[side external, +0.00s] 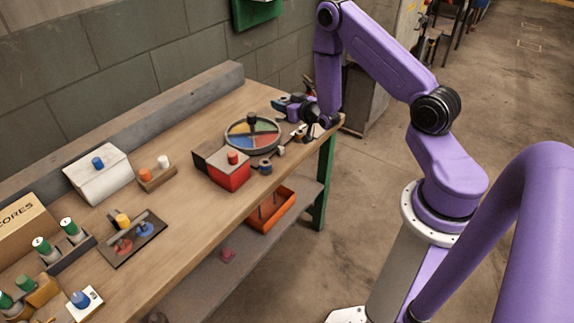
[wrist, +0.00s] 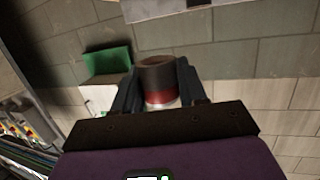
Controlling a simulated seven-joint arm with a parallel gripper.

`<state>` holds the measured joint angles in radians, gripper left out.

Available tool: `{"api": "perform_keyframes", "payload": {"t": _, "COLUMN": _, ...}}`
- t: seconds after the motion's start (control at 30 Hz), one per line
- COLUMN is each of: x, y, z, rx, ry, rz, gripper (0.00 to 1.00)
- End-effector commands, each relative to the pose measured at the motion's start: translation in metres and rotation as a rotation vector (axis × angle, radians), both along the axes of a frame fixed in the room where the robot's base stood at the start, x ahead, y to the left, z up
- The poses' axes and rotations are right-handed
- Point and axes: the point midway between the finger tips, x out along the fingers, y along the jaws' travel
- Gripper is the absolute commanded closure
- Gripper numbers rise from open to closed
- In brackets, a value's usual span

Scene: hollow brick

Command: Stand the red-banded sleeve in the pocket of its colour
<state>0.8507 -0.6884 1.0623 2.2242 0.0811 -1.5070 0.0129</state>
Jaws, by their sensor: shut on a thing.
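The red-banded sleeve (wrist: 158,76) is a dark, open-topped cylinder with a red band and a pale lower part. In the wrist view it sits between the dark fingers of my gripper (wrist: 160,88), which is shut on it. In the side external view my gripper (side external: 297,107) is over the far right end of the bench, right of a round tray (side external: 230,147). There the sleeve cannot be made out clearly.
A red and dark box (side external: 231,178) with a red knob stands in front of the round tray. Small dark pieces (side external: 265,168) lie near the bench edge. A white sloped box (side external: 100,180) and small blocks stand further left. A block wall runs behind the bench.

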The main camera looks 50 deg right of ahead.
Motion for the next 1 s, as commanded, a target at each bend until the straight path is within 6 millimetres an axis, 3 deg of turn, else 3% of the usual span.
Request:
{"api": "perform_keyframes", "payload": {"t": 0.03, "x": 0.0, "y": 0.018, "z": 0.007, "rx": 0.0, "ry": -0.002, "rz": 0.025, "gripper": 0.93}}
{"api": "perform_keyframes", "payload": {"t": 0.2, "x": -0.007, "y": 0.071, "z": 0.025, "rx": 0.0, "ry": -0.002, "rz": 0.085, "gripper": 0.93}}
{"api": "perform_keyframes", "payload": {"t": 0.5, "x": -0.039, "y": 0.15, "z": 0.055, "rx": -0.001, "ry": -0.005, "rz": 0.186, "gripper": 0.93}}
{"api": "perform_keyframes", "payload": {"t": 0.7, "x": -0.059, "y": 0.179, "z": 0.068, "rx": -0.001, "ry": -0.008, "rz": 0.231, "gripper": 0.93}}
{"api": "perform_keyframes", "payload": {"t": 1.0, "x": -0.068, "y": 0.189, "z": 0.073, "rx": -0.002, "ry": -0.009, "rz": 0.245, "gripper": 0.93}}
